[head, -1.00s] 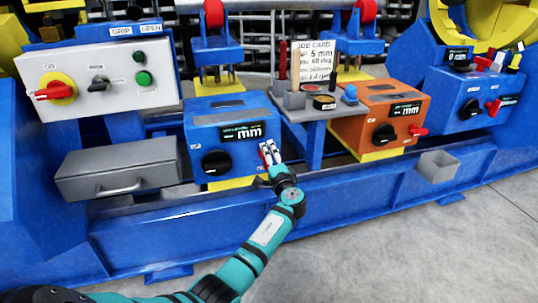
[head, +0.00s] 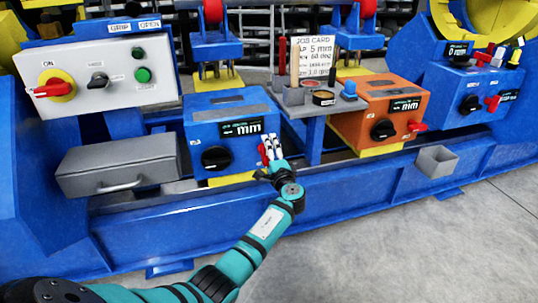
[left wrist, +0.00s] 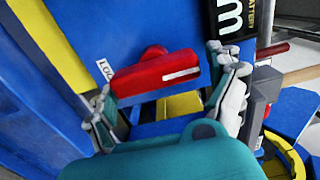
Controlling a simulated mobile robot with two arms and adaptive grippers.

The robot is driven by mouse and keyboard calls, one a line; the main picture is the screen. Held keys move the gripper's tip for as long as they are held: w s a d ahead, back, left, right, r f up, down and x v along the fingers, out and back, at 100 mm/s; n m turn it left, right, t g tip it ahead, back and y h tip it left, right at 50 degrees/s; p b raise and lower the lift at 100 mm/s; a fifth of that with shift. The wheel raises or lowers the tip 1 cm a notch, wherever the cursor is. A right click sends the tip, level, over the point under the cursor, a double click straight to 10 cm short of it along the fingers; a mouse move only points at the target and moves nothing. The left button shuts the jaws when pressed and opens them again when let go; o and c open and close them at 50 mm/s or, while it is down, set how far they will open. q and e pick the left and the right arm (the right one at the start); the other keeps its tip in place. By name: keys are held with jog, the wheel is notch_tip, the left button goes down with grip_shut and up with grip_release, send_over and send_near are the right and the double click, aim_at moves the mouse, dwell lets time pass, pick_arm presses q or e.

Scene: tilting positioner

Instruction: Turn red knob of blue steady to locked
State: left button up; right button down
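The blue steady (head: 222,105) is a blue box with a black dial and a dark display ending in "mm". Its red knob (head: 263,153) is at the lower right of the front face, partly hidden by my gripper. My left gripper (head: 270,150) is open, with one finger near each end of the bar; contact is unclear. The gripper also shows in the left wrist view (left wrist: 168,88). My right gripper is not in view.
An orange box (head: 375,112) with its own red knob stands to the right, beyond a grey tool shelf (head: 315,108). A white control panel (head: 105,75) and a grey drawer (head: 118,165) are at left. A blue beam (head: 350,190) runs below.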

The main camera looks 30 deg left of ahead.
pick_arm(q)
jog(key=shift+o, duration=0.4)
jog(key=shift+s+f, duration=0.1)
jog(key=v, duration=1.2)
